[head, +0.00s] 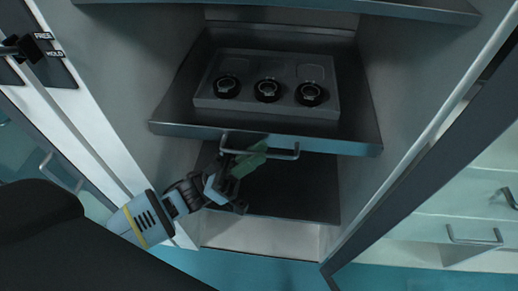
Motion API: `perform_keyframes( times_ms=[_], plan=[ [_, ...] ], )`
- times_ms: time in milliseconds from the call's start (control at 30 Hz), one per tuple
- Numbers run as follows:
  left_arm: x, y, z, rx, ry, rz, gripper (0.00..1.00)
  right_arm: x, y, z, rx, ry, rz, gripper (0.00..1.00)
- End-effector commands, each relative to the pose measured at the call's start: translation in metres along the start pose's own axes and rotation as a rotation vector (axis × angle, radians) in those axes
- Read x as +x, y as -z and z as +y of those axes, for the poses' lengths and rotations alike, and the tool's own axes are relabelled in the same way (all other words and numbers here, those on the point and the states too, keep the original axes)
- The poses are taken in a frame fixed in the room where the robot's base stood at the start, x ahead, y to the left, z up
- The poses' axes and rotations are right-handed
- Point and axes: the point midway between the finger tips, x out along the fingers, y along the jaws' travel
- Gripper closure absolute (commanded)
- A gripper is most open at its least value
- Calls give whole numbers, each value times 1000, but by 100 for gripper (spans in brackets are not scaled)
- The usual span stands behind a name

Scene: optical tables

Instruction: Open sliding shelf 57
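A dark sliding shelf (190,130) sits inside the open cabinet, with a bar handle (285,154) on its front edge. The shelf's front stands forward of the darker shelf below. On it is a grey tray (240,104) holding several ring-shaped black parts. My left gripper (240,178) is at the left half of the handle, coming up from the lower left. A green piece at its end overlaps the handle in the picture. Whether the fingers touch or close on the bar cannot be made out. I see no shelf number. My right gripper is out of view.
A lower shelf (290,190) lies under the sliding one, and another shelf edge (400,10) crosses above. An open cabinet door (430,150) stands at the right. Drawers with handles (474,236) are beyond it. A switch panel (45,50) is at upper left.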

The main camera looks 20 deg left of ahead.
Motion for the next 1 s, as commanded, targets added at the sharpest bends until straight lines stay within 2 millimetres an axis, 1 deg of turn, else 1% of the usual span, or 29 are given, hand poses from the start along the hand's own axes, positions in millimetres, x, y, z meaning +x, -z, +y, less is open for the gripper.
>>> perform_keyframes(
  times_ms=[33,200,467,600,1000],
  plan=[
    [6,0,0,0,-2,1,82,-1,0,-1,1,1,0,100],
    [15,0,0,-1,0,0,82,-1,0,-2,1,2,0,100],
    [16,0,0,-1,1,0,82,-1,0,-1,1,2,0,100],
    [16,0,0,-1,1,0,99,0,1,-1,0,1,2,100],
    [15,-1,1,-2,1,-1,100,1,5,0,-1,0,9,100]
  ],
)
